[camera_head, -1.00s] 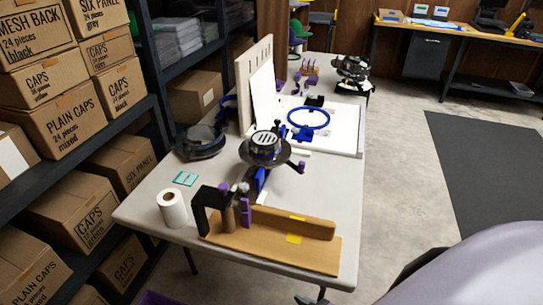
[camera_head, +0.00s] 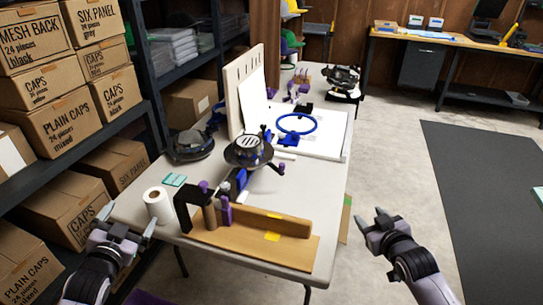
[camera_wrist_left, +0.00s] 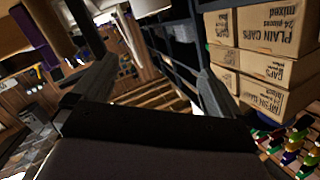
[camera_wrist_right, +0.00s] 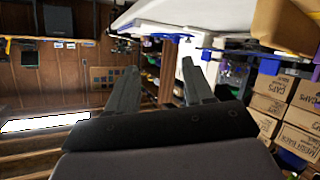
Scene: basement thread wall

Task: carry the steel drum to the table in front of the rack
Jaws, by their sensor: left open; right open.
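The table (camera_head: 290,262) with a pale top stands in front of a dark shelf rack (camera_head: 150,108). A round dark piece with a slotted silver top (camera_head: 248,150) sits mid-table on a blue-and-black stand. Another dark round piece (camera_head: 190,146) lies at the table's rack-side edge. I cannot tell which, if either, is the steel drum. My left gripper (camera_head: 130,216) is open and empty by the table's near left corner, beside the paper roll. My right gripper (camera_head: 371,216) is open and empty over the floor, right of the table. Both wrist views show nothing between the fingers.
A wooden fixture with a black bracket (camera_head: 250,232) lies along the table's near end. A white paper roll (camera_head: 158,206) stands left of it. A white board with a blue ring (camera_head: 297,124) is behind. Cartons (camera_head: 100,95) fill the rack. Floor and a dark mat (camera_head: 480,190) are clear right.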

